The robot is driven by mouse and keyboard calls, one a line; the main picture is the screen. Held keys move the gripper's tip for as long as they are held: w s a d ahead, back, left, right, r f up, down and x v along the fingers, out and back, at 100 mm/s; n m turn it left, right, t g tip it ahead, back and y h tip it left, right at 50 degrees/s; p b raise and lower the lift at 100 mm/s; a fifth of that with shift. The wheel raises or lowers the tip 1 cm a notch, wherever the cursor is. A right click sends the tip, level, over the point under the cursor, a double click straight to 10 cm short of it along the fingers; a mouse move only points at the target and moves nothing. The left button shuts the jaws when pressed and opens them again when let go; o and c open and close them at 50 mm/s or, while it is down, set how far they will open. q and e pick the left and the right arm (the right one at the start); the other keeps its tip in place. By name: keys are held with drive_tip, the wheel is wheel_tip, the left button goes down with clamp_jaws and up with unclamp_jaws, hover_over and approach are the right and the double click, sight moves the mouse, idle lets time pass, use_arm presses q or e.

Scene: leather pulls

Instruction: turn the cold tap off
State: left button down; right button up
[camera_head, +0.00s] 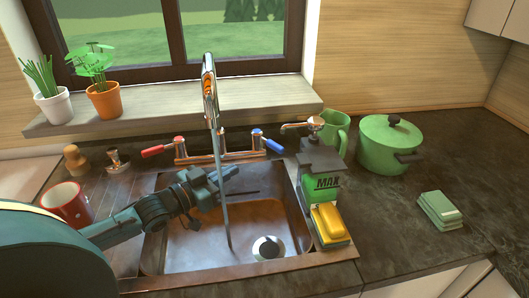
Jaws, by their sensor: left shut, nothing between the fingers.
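The copper mixer tap (209,95) rises behind the sink, and a thin stream of water (226,215) runs from its spout into the basin. The cold tap's blue lever (267,140) sits on the right end of the tap body and points right. The red lever (158,150) sits on the left end and points left. My left gripper (240,182) is shut and empty above the basin, close to the stream, in front of and below the blue lever and apart from it. My right gripper is out of view.
The copper sink (180,258) has a drain at right. A soap dispenser (319,165) and yellow sponge (328,222) stand at its right edge. A green jug (337,128) and pot (388,147) stand farther right. A red mug (68,203) is at left.

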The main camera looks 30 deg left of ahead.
sight(274, 148)
use_arm(q)
drive_tip(key=x, duration=1.1)
drive_tip(key=shift+r, duration=0.1)
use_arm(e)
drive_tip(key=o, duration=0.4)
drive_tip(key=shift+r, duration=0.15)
use_arm(q)
drive_tip(key=shift+w+d+p, duration=0.25)
drive_tip(key=shift+w+p, duration=0.05)
drive_tip(key=shift+w, duration=0.2)
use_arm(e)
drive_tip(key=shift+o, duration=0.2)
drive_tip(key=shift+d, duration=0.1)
use_arm(q)
drive_tip(key=shift+d, duration=0.1)
